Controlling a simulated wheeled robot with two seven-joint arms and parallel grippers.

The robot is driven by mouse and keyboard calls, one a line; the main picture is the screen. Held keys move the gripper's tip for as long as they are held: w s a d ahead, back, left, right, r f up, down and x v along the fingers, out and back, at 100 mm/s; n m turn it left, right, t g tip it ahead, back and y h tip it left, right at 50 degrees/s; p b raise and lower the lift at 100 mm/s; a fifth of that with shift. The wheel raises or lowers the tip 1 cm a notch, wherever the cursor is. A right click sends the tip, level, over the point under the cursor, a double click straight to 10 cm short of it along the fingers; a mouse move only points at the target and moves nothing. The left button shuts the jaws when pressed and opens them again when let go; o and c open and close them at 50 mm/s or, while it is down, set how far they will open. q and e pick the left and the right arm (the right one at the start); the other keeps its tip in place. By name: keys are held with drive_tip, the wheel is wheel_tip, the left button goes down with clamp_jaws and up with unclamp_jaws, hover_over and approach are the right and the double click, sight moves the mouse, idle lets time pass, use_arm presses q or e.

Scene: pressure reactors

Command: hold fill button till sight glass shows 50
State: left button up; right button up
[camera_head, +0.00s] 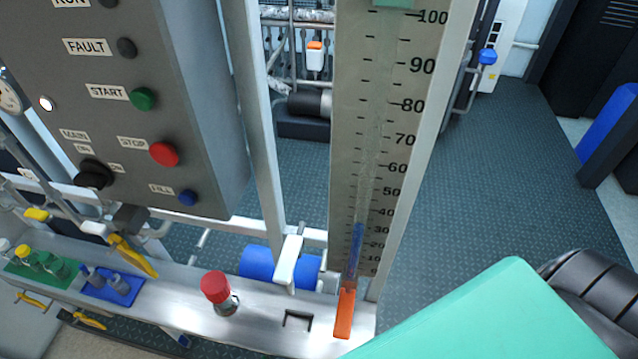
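The fill button (187,198) is a small blue knob at the lower right of the grey control panel (205,120), beside a small label that reads like FILL. Nothing touches it. The sight glass (372,140) is a tall clear strip with a scale up to 100 at its right. A blue column (356,245) stands in its lower part, with its top between about 30 and 40. Neither gripper's fingers show. A large teal block and a dark ribbed part at the lower right look like parts of my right arm.
The panel also carries a green START button (143,99), a red STOP button (164,154) and a black MAIN switch (93,174). Below are a red-capped valve (216,288), an orange handle (345,314) under the glass and a yellow lever (135,258). White posts flank the glass.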

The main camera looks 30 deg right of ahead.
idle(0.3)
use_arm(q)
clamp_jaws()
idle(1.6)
